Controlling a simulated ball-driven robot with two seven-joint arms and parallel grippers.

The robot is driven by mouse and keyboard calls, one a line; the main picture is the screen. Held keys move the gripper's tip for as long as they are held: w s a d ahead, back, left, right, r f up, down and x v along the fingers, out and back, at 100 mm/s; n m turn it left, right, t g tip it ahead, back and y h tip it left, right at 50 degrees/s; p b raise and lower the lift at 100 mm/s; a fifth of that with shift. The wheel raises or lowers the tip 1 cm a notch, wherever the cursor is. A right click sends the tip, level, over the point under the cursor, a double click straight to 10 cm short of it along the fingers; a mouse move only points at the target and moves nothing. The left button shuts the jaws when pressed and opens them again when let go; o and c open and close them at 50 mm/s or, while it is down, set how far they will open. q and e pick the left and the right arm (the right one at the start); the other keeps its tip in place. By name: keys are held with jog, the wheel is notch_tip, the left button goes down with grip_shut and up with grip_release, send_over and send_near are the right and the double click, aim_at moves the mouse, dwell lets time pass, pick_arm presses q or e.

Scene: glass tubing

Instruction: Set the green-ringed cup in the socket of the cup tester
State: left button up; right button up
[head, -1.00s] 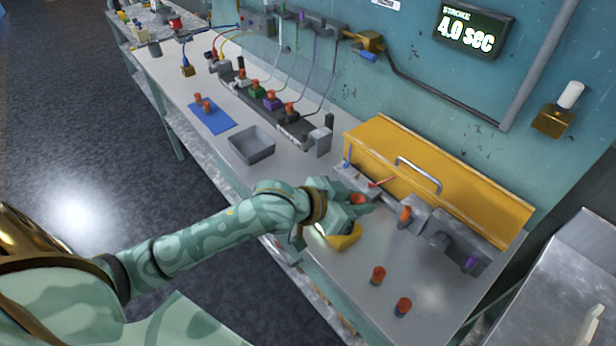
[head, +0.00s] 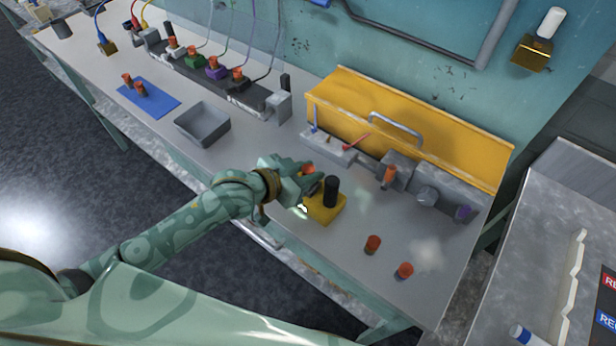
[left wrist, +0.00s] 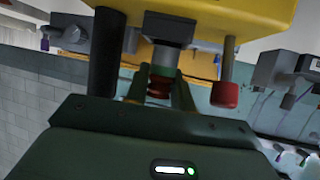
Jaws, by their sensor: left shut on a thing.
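My left gripper (head: 308,180) is shut on a small orange-red cup (head: 307,169), beside the yellow block with a black post that looks like the cup tester (head: 322,210). In the left wrist view, the cup (left wrist: 159,86) sits between the two fingers, with a greenish band at its edge. There the yellow tester body (left wrist: 200,12) fills the top, with the black post (left wrist: 105,50) at left, a red-tipped peg (left wrist: 226,95) at right and a grey part (left wrist: 168,28) close to the cup. I cannot tell whether cup and grey part touch. My right gripper is not in view.
A grey fixture row (head: 400,170) and a yellow hood (head: 400,130) stand behind. A grey tray (head: 203,124) and a blue mat (head: 158,101) with two cups lie to the left.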

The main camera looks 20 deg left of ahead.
pick_arm(q)
notch_tip(320, 180, down, 2)
jog(key=shift+d, duration=0.1)
jog(key=shift+r, duration=0.1)
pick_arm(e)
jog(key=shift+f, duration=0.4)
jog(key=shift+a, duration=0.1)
